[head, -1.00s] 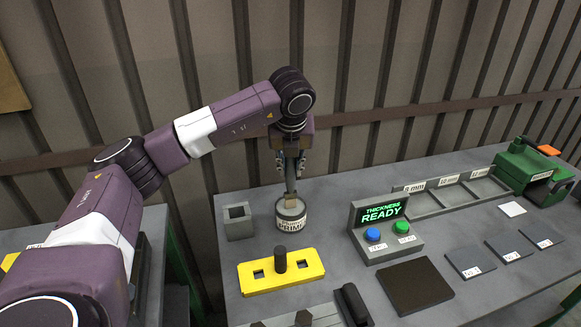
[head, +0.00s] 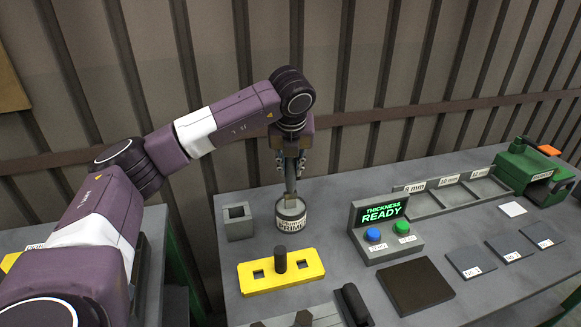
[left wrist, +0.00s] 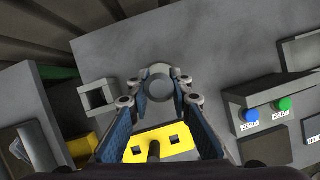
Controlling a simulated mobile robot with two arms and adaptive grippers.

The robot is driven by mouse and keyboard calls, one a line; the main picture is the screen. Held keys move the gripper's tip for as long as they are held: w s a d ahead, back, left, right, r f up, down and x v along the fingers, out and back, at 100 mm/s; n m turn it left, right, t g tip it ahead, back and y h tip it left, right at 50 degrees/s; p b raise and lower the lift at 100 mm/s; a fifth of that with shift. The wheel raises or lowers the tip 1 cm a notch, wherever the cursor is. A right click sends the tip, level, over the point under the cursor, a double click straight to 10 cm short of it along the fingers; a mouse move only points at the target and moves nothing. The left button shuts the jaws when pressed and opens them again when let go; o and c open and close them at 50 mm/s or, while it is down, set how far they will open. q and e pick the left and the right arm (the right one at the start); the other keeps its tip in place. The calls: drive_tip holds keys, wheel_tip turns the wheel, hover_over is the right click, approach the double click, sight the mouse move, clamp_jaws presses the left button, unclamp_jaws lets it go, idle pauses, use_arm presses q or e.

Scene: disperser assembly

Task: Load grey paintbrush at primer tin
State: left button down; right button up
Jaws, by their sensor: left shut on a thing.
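The primer tin (head: 291,217) is a small light cylinder with a lettered label, upright on the grey bench behind the yellow holder. My left gripper (head: 290,168) points down above it, shut on the grey paintbrush (head: 291,186). The brush hangs upright, with its lower end at the tin's mouth; how deep it reaches is hidden. In the left wrist view a round grey top (left wrist: 160,84) lies between the fingers; I cannot tell brush from tin there. My right gripper is not in view.
A grey square socket block (head: 238,221) stands just left of the tin. The yellow holder (head: 310,258) with a dark peg is in front. A thickness display reading READY (head: 381,214), with blue and green buttons, stands to the right. A dark pad (head: 416,286) lies before it.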

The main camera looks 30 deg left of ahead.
use_arm(q)
drive_tip(key=shift+r+p, duration=0.6)
drive_tip(key=shift+r, duration=0.35)
drive_tip(key=shift+r+p, duration=1.45)
drive_tip(key=shift+r, duration=1.1)
drive_tip(key=shift+f, duration=0.1)
